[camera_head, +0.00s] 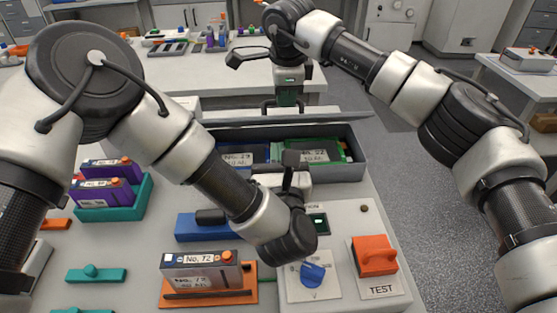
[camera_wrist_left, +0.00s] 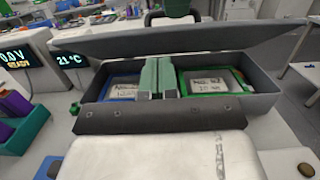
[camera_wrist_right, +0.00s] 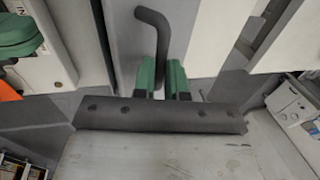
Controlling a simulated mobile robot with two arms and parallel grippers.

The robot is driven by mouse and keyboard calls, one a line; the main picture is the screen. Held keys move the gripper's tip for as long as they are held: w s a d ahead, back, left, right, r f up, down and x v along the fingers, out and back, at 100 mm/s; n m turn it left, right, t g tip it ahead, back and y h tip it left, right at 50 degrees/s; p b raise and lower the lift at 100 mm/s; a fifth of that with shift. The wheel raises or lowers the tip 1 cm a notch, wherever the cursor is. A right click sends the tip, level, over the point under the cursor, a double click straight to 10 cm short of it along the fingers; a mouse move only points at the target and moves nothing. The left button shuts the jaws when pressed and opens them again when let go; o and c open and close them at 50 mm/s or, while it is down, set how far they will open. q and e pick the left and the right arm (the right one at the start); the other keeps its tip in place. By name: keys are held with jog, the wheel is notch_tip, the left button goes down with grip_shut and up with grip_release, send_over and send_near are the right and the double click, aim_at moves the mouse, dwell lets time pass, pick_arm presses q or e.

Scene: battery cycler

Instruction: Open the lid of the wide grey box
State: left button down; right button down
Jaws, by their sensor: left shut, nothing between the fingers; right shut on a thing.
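The wide grey box (camera_head: 357,172) stands at the back of the bench, and the left wrist view shows it too (camera_wrist_left: 262,108). Its lid (camera_head: 340,120) is raised and tilted at the back edge, showing as a long dark panel in the left wrist view (camera_wrist_left: 215,40). Inside are a battery in a blue holder (camera_wrist_left: 120,88) and one in a green holder (camera_wrist_left: 210,85). My right gripper (camera_head: 288,96) is above the lid, its green fingers shut on the dark bent handle (camera_wrist_right: 152,18). My left gripper (camera_wrist_left: 167,76) is shut and empty at the front of the box opening.
An orange TEST switch (camera_head: 375,255) and a blue knob (camera_head: 313,274) are at the right. A teal rack (camera_head: 120,211) holds purple batteries at the left. The floor right of the bench is clear.

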aim_at(272, 117)
pick_arm(q)
jog(key=w, duration=0.6)
jog(key=shift+r, duration=0.3)
pick_arm(e)
jog(key=shift+d+f, duration=0.1)
jog(key=shift+f, duration=0.25)
pick_arm(q)
jog(key=shift+w+r+g, duration=0.35)
jog(key=shift+r+g, duration=0.05)
jog(key=shift+w+a+r, duration=0.2)
jog(key=shift+w+r, duration=0.1)
jog(key=shift+r, duration=0.15)
pick_arm(e)
jog(key=shift+a, duration=0.2)
jog(key=c, duration=1.2)
grip_release()
jog(key=shift+d, duration=0.1)
jog(key=shift+o, duration=0.2)
